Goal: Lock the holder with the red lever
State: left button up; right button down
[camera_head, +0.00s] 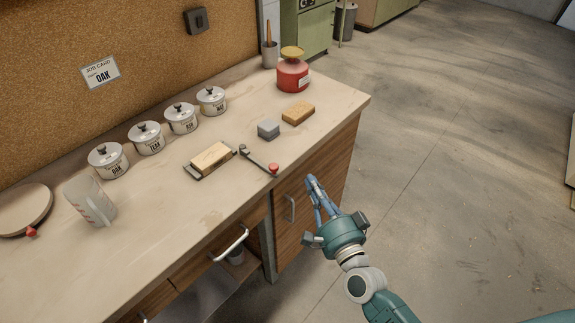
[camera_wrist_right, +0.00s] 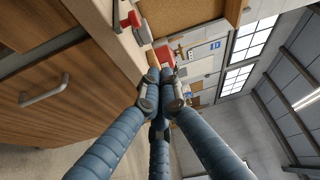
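The holder (camera_head: 197,173) is a dark low base on the bench with a pale wooden block (camera_head: 211,157) in it. A thin dark lever (camera_head: 258,159) extends from near the holder's right end toward the bench's front edge and ends in a red knob (camera_head: 274,169). A red knob also shows in the right wrist view (camera_wrist_right: 131,20), near the bench edge. My right gripper (camera_head: 312,181) is beyond the front edge, to the right of and slightly below the knob in the head view, apart from it. Its fingers (camera_wrist_right: 160,78) look drawn together, holding nothing. My left gripper is out of view.
A grey block (camera_head: 268,129), an orange sponge-like block (camera_head: 298,113) and a red pot (camera_head: 292,76) stand behind the lever. Several lidded tins (camera_head: 146,138) line the back; a measuring jug (camera_head: 91,201) stands left. Drawer handles (camera_head: 290,209) project from the bench front.

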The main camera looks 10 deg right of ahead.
jog(key=shift+w, duration=0.1)
jog(key=f+p+x, duration=0.1)
jog(key=p+x, duration=0.1)
jog(key=x, duration=0.8)
jog(key=s+a, duration=0.1)
jog(key=s+a+p, duration=0.1)
jog(key=a, duration=0.1)
jog(key=shift+s+a+r, duration=0.1)
jog(key=shift+s+a, duration=0.05)
jog(key=shift+a, duration=0.1)
jog(key=shift+s, duration=0.1)
